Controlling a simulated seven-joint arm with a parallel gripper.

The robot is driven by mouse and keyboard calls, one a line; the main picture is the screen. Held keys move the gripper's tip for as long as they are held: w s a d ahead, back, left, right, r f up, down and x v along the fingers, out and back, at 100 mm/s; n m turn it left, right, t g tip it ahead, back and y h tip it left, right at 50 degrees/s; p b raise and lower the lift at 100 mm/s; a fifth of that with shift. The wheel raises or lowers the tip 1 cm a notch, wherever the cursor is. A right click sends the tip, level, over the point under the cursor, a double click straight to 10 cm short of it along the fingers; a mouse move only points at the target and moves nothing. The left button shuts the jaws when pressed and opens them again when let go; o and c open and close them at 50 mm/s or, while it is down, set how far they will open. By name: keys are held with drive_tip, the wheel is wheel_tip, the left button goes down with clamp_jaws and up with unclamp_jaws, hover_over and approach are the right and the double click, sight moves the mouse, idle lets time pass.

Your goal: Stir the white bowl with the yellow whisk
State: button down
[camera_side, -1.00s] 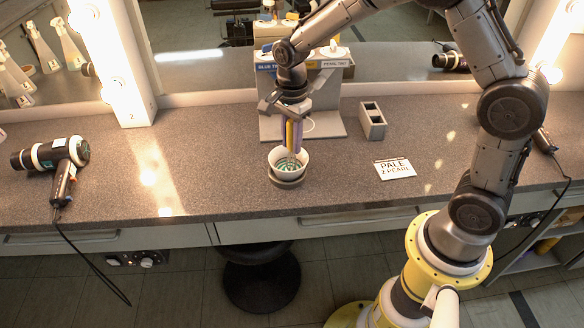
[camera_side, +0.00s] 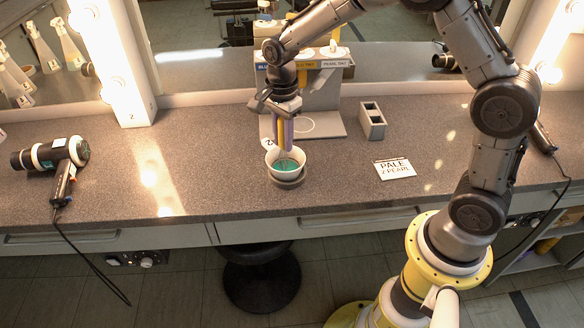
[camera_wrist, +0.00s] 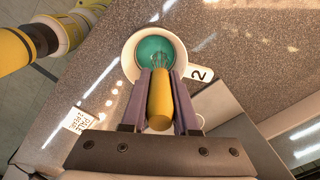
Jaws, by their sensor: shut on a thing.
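The white bowl (camera_side: 285,163) sits on a dark round base (camera_side: 288,182) near the counter's front edge. It holds teal-green liquid, which also shows in the wrist view (camera_wrist: 155,52). My gripper (camera_side: 285,124) is above the bowl with its purple-grey fingers pointing down. It is shut on the yellow whisk (camera_wrist: 159,98), gripped by its handle. The whisk's wires (camera_wrist: 158,62) reach into the bowl over the green liquid. How deep their tips go is hard to tell.
A dispenser stand (camera_side: 325,85) with labelled tints stands behind the bowl. A grey two-hole holder (camera_side: 372,121) and a "PALE 2 PEARL" card (camera_side: 394,168) lie to the right. A hair dryer (camera_side: 50,155) lies far left. The counter between is clear.

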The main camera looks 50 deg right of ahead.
drive_tip(key=shift+r, duration=3.05)
drive_tip(key=shift+r, duration=2.5)
